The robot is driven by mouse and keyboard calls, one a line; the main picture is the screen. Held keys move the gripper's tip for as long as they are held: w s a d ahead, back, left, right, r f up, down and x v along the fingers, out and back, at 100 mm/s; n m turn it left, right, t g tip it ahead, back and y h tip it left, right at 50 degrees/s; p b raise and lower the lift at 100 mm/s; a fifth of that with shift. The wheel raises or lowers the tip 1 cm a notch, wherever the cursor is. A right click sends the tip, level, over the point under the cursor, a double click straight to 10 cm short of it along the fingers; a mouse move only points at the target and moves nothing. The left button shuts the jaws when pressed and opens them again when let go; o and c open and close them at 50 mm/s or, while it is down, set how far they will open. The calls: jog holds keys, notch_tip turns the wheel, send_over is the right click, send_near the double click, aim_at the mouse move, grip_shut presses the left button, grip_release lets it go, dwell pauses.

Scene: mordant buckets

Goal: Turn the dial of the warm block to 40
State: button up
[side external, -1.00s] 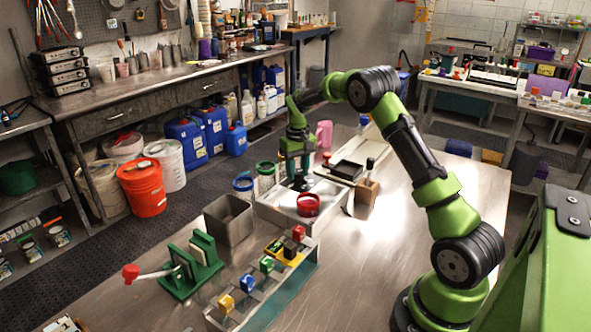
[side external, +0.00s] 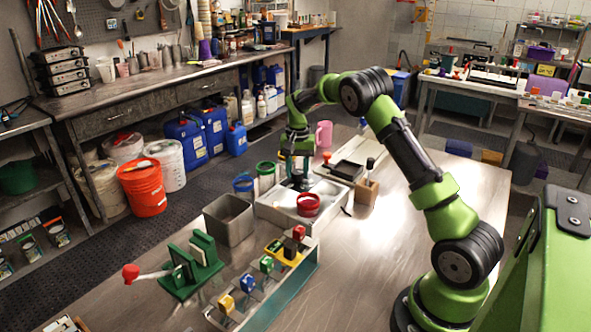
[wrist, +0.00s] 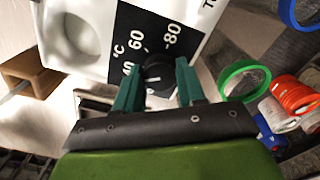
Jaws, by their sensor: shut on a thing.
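The warm block (side external: 265,208) is a pale box on the steel table, with a red-rimmed bucket (side external: 308,205) in it. In the wrist view its white top (wrist: 100,12) carries a black scale panel (wrist: 122,22) marked 40, 60 and 80 with °C. The black dial (wrist: 158,70) is between the green fingers of my gripper (wrist: 158,90), which is shut on it. A small white mark shows low on the dial; I cannot tell which number it points to. In the side view my gripper (side external: 297,178) reaches down at the block's far end, hiding the dial.
Blue-rimmed (side external: 243,184) and green-rimmed (side external: 266,168) buckets stand just left of the block. A grey metal bin (side external: 229,222) and a rack with coloured blocks (side external: 262,285) are nearer.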

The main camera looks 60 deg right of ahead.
aim_at(300, 171)
dwell(0.4)
jog(key=o, duration=1.1)
jog(key=shift+c, duration=0.2)
notch_tip(300, 171, up, 17)
jog(key=shift+d, duration=0.1)
jog(key=s+a+r+n+t+y, duration=0.1)
jog(key=s+a+n+t, duration=0.6)
jog(key=s+a, duration=1.7)
jog(key=shift+a+n+y, duration=0.5)
jog(key=shift+a, duration=0.65)
